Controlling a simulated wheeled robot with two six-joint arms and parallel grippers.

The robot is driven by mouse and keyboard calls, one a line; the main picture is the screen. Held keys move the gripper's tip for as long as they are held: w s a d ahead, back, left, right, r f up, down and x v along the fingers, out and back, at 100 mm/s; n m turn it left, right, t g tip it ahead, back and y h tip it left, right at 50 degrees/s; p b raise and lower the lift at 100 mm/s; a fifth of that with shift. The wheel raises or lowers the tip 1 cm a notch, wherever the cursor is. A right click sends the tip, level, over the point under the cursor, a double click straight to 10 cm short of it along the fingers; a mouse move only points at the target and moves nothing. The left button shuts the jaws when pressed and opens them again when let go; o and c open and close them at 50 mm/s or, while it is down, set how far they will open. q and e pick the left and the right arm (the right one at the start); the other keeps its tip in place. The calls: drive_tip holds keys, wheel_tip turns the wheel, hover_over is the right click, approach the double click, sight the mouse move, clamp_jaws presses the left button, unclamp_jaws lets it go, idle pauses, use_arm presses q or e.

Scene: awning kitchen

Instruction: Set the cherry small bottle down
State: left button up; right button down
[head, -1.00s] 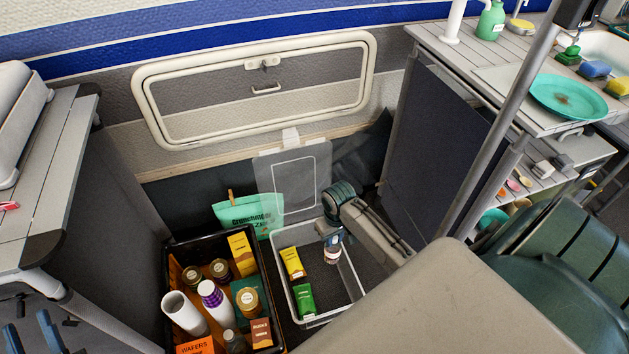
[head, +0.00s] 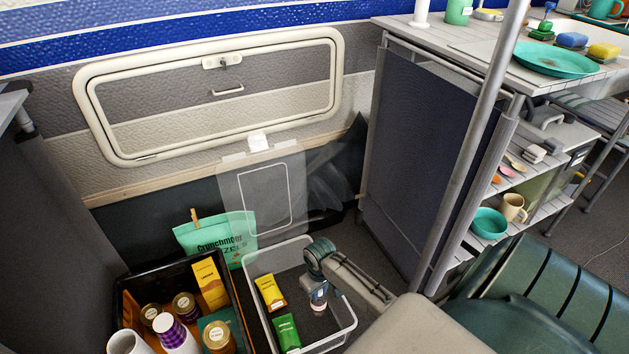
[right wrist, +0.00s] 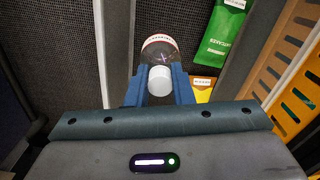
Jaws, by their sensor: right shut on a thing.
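The cherry small bottle (head: 318,300) is clear with a white cap and a red-and-white label. My right gripper (head: 318,284) is shut on its upper part, with the bottle hanging roughly upright within the outline of the pale open bin (head: 346,305). In the right wrist view the bottle (right wrist: 160,50) sits between the two blue fingers (right wrist: 159,88), cap toward the camera. I cannot tell whether its base touches the bin floor. My left gripper is not in view.
A yellow box (head: 271,293) and a green packet (head: 286,332) lie on the bin's left side. A black crate (head: 240,310) of jars and boxes stands to the left. A teal pretzel bag (head: 215,238) stands behind. A cabinet (head: 415,170) rises at the right.

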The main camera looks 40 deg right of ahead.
sight(319, 300)
wheel_tip(319, 300, down, 6)
drive_tip(key=shift+r+b, duration=0.2)
drive_tip(key=shift+b, duration=1)
drive_tip(key=shift+r, duration=0.1)
drive_tip(key=c, duration=1.3)
unclamp_jaws()
drive_tip(key=shift+o, duration=0.2)
